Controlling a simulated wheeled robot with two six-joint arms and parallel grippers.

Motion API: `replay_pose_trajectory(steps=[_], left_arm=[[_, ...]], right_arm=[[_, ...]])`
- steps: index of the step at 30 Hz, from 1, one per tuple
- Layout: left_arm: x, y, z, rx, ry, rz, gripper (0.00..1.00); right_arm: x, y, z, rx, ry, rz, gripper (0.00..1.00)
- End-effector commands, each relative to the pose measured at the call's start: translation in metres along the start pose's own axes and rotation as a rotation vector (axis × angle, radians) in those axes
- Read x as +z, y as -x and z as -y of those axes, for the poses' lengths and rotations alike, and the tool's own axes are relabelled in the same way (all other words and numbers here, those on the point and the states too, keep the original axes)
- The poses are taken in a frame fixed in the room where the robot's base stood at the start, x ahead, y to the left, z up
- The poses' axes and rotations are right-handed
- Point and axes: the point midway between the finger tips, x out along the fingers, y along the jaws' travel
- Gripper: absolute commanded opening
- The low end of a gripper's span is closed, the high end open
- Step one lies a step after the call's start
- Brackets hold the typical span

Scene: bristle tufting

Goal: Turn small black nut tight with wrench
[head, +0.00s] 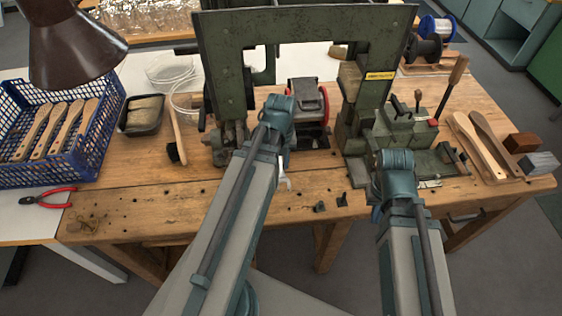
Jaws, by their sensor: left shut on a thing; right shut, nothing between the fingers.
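A silver wrench (284,178) shows its open end just right of my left forearm, above the front of the bench. My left gripper (280,108) is over the middle of the bench, in front of the green press frame, and is shut on the wrench. Its fingers and the wrench's other end are hidden behind my arm. My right gripper (395,162) is shut and empty, in front of the green machine base; its fingertips are mostly hidden by my wrist. I cannot pick out the small black nut; small dark pieces (320,206) lie near the front edge.
The green press frame (305,24) rises over the wooden bench (130,215). A blue crate (90,172) of wooden handles and red pliers (48,198) are at left. A green lever fixture (405,128) and brush handles (478,145) are at right. The front left bench is mostly clear.

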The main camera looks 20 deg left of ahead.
Motion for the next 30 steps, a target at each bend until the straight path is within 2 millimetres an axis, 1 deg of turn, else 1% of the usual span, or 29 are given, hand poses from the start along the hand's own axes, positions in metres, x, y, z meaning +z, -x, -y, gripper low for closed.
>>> replay_pose_trajectory(steps=[1,18,30], left_arm=[[0.0,0.004,0.0,0.0,0.0,0.0,0.0],[0.0,0.025,0.0,0.0,0.0,0.0,0.0],[0.0,0.025,0.0,0.0,0.0,0.0,0.0]], right_arm=[[0.0,0.004,0.0,0.0,0.0,0.0,0.0],[0.002,0.025,-0.002,0.0,0.0,0.0,0.0],[0.002,0.025,-0.002,0.0,0.0,0.0,0.0]])
